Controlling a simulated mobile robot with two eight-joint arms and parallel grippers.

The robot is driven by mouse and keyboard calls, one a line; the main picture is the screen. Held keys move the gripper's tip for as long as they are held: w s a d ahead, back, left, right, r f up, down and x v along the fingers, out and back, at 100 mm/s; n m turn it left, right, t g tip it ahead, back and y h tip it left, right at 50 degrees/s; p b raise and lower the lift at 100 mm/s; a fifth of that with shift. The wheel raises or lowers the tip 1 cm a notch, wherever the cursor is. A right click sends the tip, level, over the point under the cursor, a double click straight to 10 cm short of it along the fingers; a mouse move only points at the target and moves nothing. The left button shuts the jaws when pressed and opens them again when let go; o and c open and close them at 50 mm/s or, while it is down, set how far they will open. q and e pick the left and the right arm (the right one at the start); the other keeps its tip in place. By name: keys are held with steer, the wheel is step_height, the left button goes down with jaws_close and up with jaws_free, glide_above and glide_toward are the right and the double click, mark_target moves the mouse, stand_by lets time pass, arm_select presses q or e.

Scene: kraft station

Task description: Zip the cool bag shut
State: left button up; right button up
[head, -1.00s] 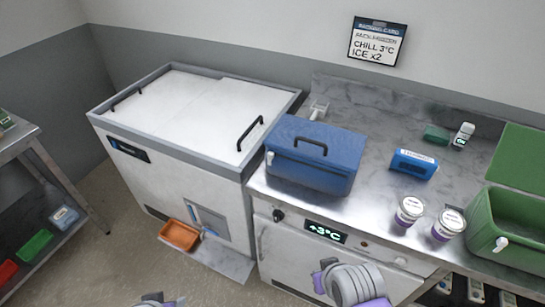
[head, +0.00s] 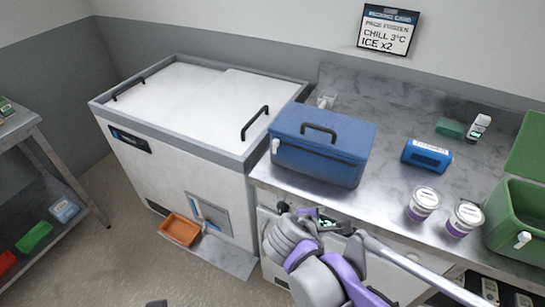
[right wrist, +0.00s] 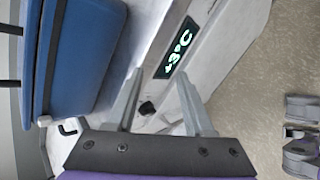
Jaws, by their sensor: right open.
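The blue cool bag (head: 318,160) stands on the steel counter with its lid down and a dark handle on top. A small white tab (head: 275,146) sits at its front left corner. In the right wrist view the bag (right wrist: 85,50) fills the upper left, and the tab (right wrist: 44,121) shows near its lower end. My right gripper (head: 325,222) is open and empty, in front of the counter and below the blue bag, apart from it. Its spread fingers (right wrist: 162,77) show in the wrist view. A second, green cool bag (head: 515,240) is open at the right, with a white tab.
A white chest (head: 180,150) stands left of the counter, an orange bin (head: 181,229) at its front. A blue pack (head: 427,156), two white tubs (head: 423,203) and a small bottle (head: 478,127) stand right of the blue bag. The counter front has a lit display (right wrist: 176,54).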

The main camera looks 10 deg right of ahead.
steer(key=w+a+r+n+t+h+b, duration=0.2)
steer(key=w+a+n+t+h+b, duration=0.1)
steer(key=w+a+n, duration=0.4)
steer(key=n+t+h+b, duration=0.1)
steer(key=n+t+b, duration=0.1)
steer(key=n+t, duration=0.4)
glide_toward(275, 144)
steer(key=shift+n+g, duration=0.4)
steer(key=shift+g, duration=0.2)
steer(key=x, duration=0.8)
steer(key=shift+w+r, duration=0.3)
steer(key=shift+r, duration=0.05)
arm_select(q)
step_height(275, 144, down, 6)
steer(key=shift+s+f, duration=0.2)
arm_select(e)
jaws_close()
